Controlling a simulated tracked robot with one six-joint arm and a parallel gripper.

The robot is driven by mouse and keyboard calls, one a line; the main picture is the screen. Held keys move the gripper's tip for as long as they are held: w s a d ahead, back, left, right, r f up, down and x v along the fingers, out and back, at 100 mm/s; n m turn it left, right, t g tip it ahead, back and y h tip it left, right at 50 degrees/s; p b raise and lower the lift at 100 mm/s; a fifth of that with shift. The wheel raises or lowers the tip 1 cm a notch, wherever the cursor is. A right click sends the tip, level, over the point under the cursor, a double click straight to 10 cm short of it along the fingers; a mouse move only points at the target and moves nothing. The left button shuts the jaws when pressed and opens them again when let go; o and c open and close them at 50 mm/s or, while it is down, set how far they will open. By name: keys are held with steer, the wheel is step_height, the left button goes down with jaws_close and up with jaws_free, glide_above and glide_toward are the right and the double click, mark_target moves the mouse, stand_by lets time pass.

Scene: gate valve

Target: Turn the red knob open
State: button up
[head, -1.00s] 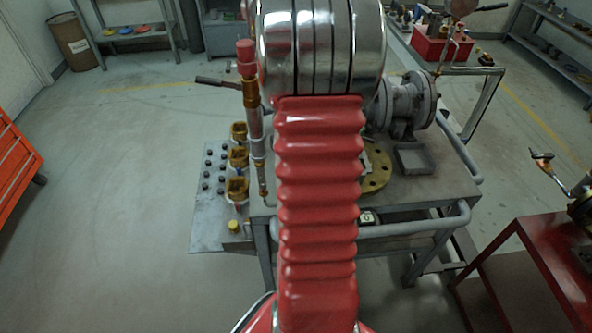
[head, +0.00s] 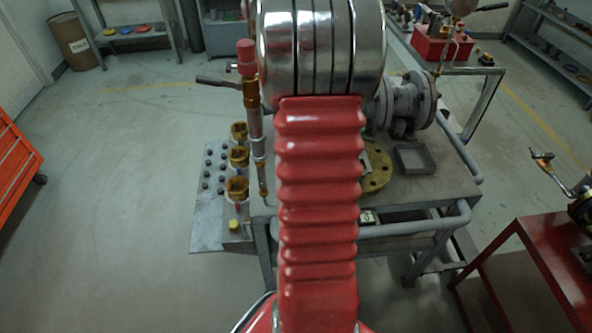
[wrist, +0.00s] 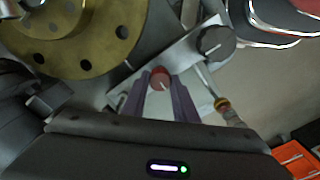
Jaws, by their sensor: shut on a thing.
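The red knob (wrist: 160,77) shows in the wrist view, on a pale grey panel (wrist: 190,52). It is small and round, with a light line across its face. My gripper (wrist: 164,84) has its two purple-grey fingers on either side of it, and they are shut on the knob. In the head view my own red arm hides the knob and the gripper.
A dark grey knob (wrist: 216,43) sits up and right of the red one on the same panel. A brass flange (wrist: 105,55) lies at upper left. In the head view, a pipe with a red top (head: 247,55) stands left of my arm, beside the bench (head: 430,185).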

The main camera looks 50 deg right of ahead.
steer(key=o, duration=1.1)
steer(key=shift+c, duration=0.2)
steer(key=shift+r, duration=0.1)
step_height(320, 180, up, 14)
steer(key=shift+f, duration=0.2)
steer(key=shift+s, duration=0.1)
